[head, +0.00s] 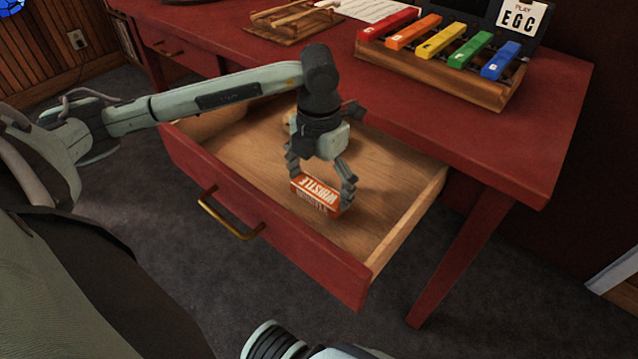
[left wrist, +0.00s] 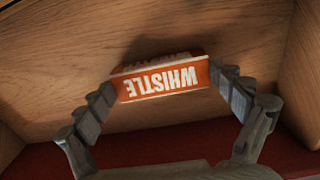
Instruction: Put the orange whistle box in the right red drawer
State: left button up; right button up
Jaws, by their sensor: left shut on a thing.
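The orange whistle box (head: 318,195), with white lettering, is held between the fingers of my left gripper (head: 320,182). The box is inside the open red drawer (head: 262,235), over its bare wooden floor near the right front part. In the left wrist view the box (left wrist: 160,80) sits between both fingertips of the left gripper (left wrist: 165,92), with the wooden drawer floor behind it. I cannot tell whether the box touches the floor. My right gripper cannot be made out; only a part of my body shows at the bottom edge of the head view.
The red desk (head: 545,110) carries a colored xylophone (head: 440,50), a wooden rack (head: 295,18) and a paper sheet. A second red drawer (head: 178,48) at the left is closed. A brass handle (head: 230,218) sticks out in front. The drawer floor around the box is mostly free.

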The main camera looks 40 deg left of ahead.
aim_at(319, 189)
pick_arm(q)
jog(key=shift+f, duration=0.15)
jog(key=o, duration=0.6)
notch_tip(319, 189, up, 12)
jog(key=shift+r, duration=0.2)
